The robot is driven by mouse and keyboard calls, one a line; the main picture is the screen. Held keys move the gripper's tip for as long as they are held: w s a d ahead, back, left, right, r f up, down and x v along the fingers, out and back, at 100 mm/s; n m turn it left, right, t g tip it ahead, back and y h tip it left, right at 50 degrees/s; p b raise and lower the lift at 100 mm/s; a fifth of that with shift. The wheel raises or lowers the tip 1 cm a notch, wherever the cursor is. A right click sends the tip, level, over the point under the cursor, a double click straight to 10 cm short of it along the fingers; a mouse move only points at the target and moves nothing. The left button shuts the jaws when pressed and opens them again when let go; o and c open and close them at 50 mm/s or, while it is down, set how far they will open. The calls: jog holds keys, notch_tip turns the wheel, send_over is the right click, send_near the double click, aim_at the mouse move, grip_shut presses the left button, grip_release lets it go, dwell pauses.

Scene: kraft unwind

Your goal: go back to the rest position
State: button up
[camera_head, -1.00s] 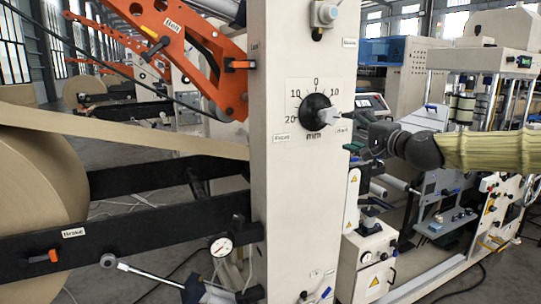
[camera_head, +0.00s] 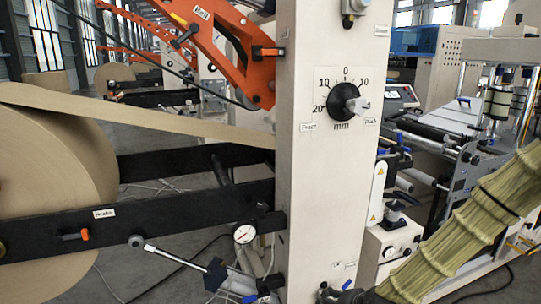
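My arm, in a ribbed olive sleeve, slants down from the right edge to the bottom edge of the head view. A dark part at its lower end shows at the bottom edge. The fingers of my gripper are out of view, so I cannot see whether they are open. The black dial knob (camera_head: 344,101) with its pale handle is on the cream column (camera_head: 300,190). Nothing touches it, and its handle points right, slightly downward.
A large kraft roll (camera_head: 60,190) stands at the left, with its web running to the column. Black beams (camera_head: 190,206) and an orange lever arm (camera_head: 225,50) are beside the column. A white control box (camera_head: 390,245) stands close to my arm at the lower right.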

jog(key=s+f+n+g+h, duration=0.2)
jog(key=s+f+n+g, duration=0.15)
jog(key=s+f, duration=1.4)
jog(key=s+d+f+n+g, duration=0.1)
jog(key=s+d+f+g, duration=0.1)
jog(key=s, duration=0.8)
jog(key=s+d+f+n+g+h, duration=0.1)
jog(key=s+d+f+n+g, duration=0.1)
jog(key=s, duration=0.7)
jog(key=shift+s+f+h, duration=0.2)
jog(key=shift+s+h, duration=0.1)
jog(key=shift+s, duration=0.05)
